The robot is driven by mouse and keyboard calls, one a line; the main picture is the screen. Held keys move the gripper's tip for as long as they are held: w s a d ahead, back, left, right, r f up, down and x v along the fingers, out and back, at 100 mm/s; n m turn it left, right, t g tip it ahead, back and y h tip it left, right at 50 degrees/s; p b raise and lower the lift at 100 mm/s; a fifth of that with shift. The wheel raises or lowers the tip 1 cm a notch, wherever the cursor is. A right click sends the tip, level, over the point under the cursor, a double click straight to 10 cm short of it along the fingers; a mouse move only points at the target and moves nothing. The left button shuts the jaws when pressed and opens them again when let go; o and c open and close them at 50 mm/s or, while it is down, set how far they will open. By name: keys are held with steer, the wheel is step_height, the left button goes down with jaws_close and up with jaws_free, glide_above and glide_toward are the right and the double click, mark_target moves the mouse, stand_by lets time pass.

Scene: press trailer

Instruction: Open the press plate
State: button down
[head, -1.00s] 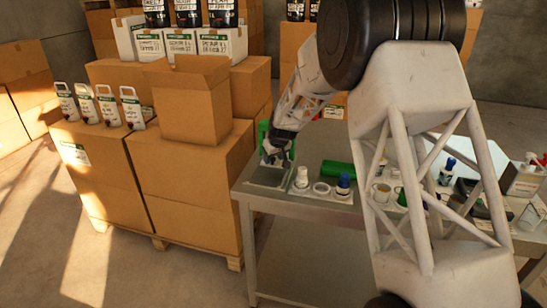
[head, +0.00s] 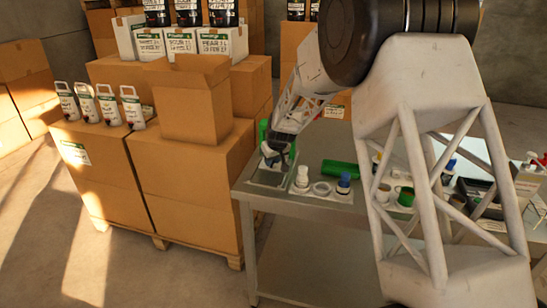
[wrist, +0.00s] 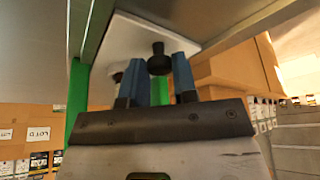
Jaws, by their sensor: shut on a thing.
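The press has a green frame (head: 263,132) at the left end of the metal table. It also shows as a green upright (wrist: 77,100) in the wrist view. A pale flat plate (wrist: 135,48) with a black knob (wrist: 158,62) is in the wrist view. My gripper (wrist: 158,70) has its two blue fingers on either side of this knob and is shut on it. In the head view my gripper (head: 273,157) is low at the press, above a flat grey base (head: 268,178). My wrist hides much of the press there.
Large cardboard boxes (head: 190,190) stand close on the left. My forearm covers part of the table's right half.

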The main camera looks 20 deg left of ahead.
steer(key=s, duration=0.7)
steer(key=shift+s, duration=0.2)
steer(key=c, duration=0.9)
jaws_free()
steer(key=shift+r, duration=0.15)
steer(key=v, duration=0.7)
steer(key=shift+r, duration=0.2)
steer(key=shift+s+d+r, duration=0.1)
steer(key=shift+d, duration=0.15)
